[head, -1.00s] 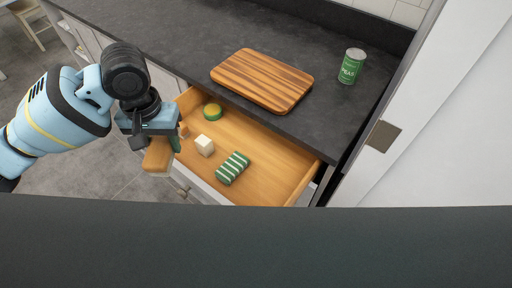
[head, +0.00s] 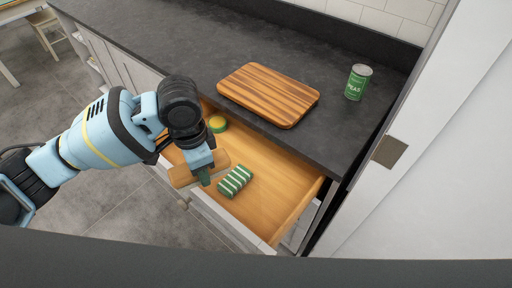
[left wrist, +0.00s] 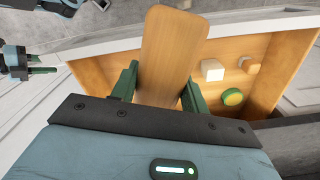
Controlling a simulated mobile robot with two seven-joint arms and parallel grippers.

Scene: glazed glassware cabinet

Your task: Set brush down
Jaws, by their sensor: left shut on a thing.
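My left gripper (head: 204,176) is shut on the wooden brush (head: 184,177), above the front part of the open drawer (head: 285,185). In the left wrist view the brush (left wrist: 170,48) shows its smooth wooden back between the green fingers (left wrist: 160,86). Its bristles are hidden there. The drawer (left wrist: 278,55) lies beyond it and to its right. I cannot tell whether the brush touches the drawer. What looks like my right gripper (left wrist: 38,71) shows small at the left edge of the left wrist view; its jaws are unclear.
The drawer holds a green-and-white striped bundle (head: 235,181), a round green-and-yellow thing (head: 217,123), a white cube (left wrist: 212,70) and a small wooden block (left wrist: 249,64). A cutting board (head: 268,94) and a peas can (head: 357,82) stand on the counter. The drawer's right part is clear.

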